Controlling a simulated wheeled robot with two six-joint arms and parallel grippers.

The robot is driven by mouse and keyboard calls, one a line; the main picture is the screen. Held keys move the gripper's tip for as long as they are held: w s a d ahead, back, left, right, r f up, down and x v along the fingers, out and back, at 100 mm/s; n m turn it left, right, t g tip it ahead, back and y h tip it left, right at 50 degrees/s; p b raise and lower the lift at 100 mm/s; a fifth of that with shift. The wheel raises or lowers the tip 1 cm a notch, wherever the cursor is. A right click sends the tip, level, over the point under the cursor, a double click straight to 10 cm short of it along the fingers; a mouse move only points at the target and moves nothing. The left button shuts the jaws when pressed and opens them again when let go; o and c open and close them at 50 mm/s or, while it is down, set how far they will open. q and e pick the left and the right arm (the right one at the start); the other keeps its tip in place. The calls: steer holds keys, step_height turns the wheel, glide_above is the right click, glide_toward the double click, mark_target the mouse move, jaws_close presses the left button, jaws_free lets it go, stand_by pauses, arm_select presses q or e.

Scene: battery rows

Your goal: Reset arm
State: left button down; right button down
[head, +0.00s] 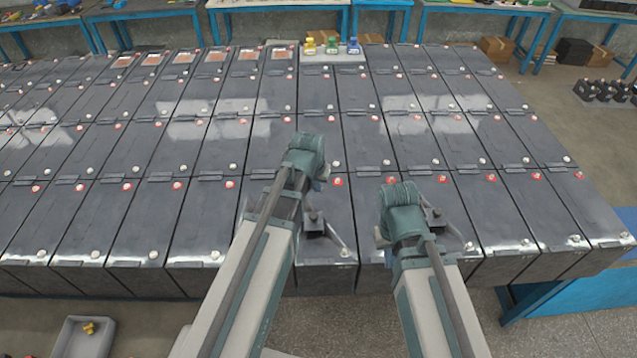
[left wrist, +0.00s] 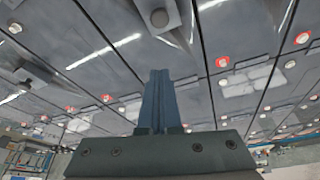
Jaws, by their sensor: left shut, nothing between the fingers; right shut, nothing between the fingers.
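My left gripper (head: 306,160) is over the front rows of dark grey batteries (head: 205,205). In the left wrist view its two blue-grey fingers (left wrist: 159,78) are pressed together with nothing between them. My right gripper (head: 402,215) is over the front row, to the right of the left one. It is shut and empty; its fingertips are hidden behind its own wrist. Both arms reach forward from the bottom of the head view. Beside them, dark blocks with a knob and a bar lie on two front-row batteries: a left one (head: 315,222) and a right one (head: 435,217).
The battery tops carry red and white round terminals. Small yellow, green and blue items stand on a pale tray (head: 335,58) at the back. A grey bin (head: 82,340) with a yellow item is on the floor at lower left. Blue-framed benches (head: 485,8) line the back.

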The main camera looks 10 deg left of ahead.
arm_select(q)
steer(key=shift+r, duration=0.2)
steer(key=shift+m+g, duration=0.8)
steer(key=shift+g, duration=0.1)
steer(key=s+d+f+b, duration=0.4)
steer(key=s+f, duration=0.1)
steer(key=s+d+f+b, duration=0.2)
steer(key=b, duration=0.1)
steer(key=shift+s+f, duration=0.3)
steer(key=shift+f, duration=0.1)
steer(key=s+d+f+m+g+b, duration=0.1)
steer(key=s+d+f+b, duration=0.1)
steer(key=s, duration=0.3)
steer(key=s+d+f+g+y+b, duration=0.1)
steer(key=s+d+f+b, duration=0.1)
steer(key=s+f+b, duration=0.1)
steer(key=shift+s+d+f+m+y+b, duration=0.35)
steer(key=shift+s+f, duration=0.2)
steer(key=shift+s, duration=0.55)
